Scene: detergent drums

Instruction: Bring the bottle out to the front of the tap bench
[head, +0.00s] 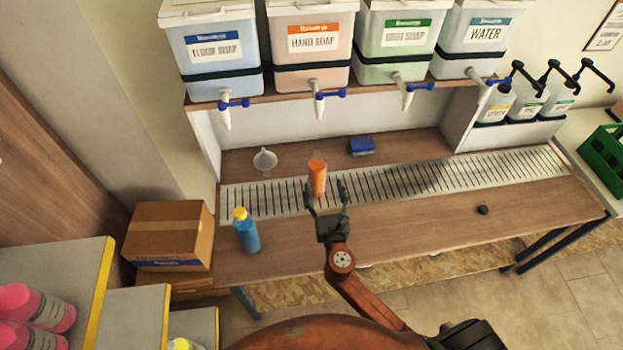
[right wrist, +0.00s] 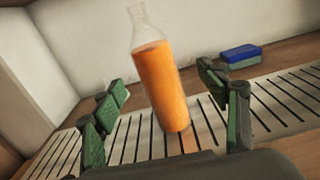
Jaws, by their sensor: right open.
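A clear bottle with orange liquid (head: 317,180) stands on the slotted drip grate of the tap bench (head: 400,225), below the hand soap tap. My right gripper (head: 326,197) is open just in front of the bottle, its fingers pointing toward the back of the bench. In the right wrist view the bottle (right wrist: 161,85) appears between the two green-padded fingers (right wrist: 168,125), with visible space on both sides. The bottle's neck is clear and empty above the liquid. My left gripper is not in the head view.
A blue bottle with a yellow cap (head: 246,232) stands at the bench's front left. A funnel (head: 265,160) and a blue sponge (head: 361,147) lie behind the grate. A small black cap (head: 483,210) lies front right. The front middle wood is largely bare. Drums with taps (head: 313,45) hang above.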

